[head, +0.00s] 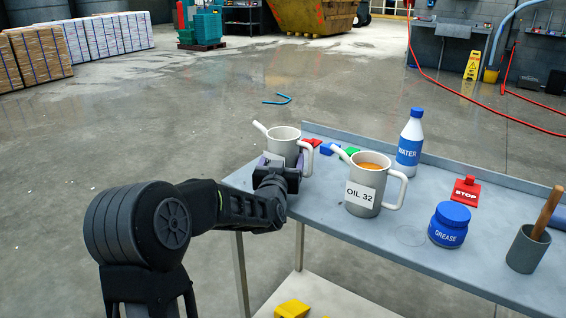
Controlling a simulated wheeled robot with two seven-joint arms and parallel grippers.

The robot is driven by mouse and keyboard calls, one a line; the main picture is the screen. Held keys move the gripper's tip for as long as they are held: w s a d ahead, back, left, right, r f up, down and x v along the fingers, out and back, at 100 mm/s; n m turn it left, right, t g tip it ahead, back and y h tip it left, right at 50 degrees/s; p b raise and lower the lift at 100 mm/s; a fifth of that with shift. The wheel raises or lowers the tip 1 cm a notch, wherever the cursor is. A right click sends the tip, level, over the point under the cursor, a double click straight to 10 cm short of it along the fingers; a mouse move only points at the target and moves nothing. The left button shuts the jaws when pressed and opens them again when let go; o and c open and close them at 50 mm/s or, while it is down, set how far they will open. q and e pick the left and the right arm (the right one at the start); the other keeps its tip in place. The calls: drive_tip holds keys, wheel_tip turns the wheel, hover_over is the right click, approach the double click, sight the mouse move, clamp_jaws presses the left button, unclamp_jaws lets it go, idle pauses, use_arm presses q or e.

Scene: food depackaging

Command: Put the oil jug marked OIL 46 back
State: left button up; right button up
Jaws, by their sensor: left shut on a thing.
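A light grey jug (286,140) with a spout to the left and a handle to the right is at the left end of the grey table (400,240). My left gripper (275,172) is shut on this jug from the near side. Its label is hidden by the gripper, and I cannot tell whether its base touches the table. A second grey jug (362,205), labelled OIL 32 and holding orange liquid, stands upright to its right. My right gripper is not in view.
A WATER bottle (410,140), a red STOP block (466,191), a GREASE jar (449,224) and a grey cup (527,250) with a wooden handle stand to the right. Small red, blue and green pieces lie behind the jugs. A yellow item (292,309) lies on the lower shelf.

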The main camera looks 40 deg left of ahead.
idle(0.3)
use_arm(q)
drive_tip(key=o, duration=1.9)
drive_tip(key=shift+f, duration=0.15)
drive_tip(key=shift+r, duration=0.2)
drive_tip(key=shift+s+d+f, duration=0.1)
drive_tip(key=shift+s+d, duration=0.05)
drive_tip(key=shift+s, duration=0.2)
drive_tip(key=v, duration=1.1)
drive_tip(key=shift+s+d, duration=0.1)
drive_tip(key=shift+s, duration=0.05)
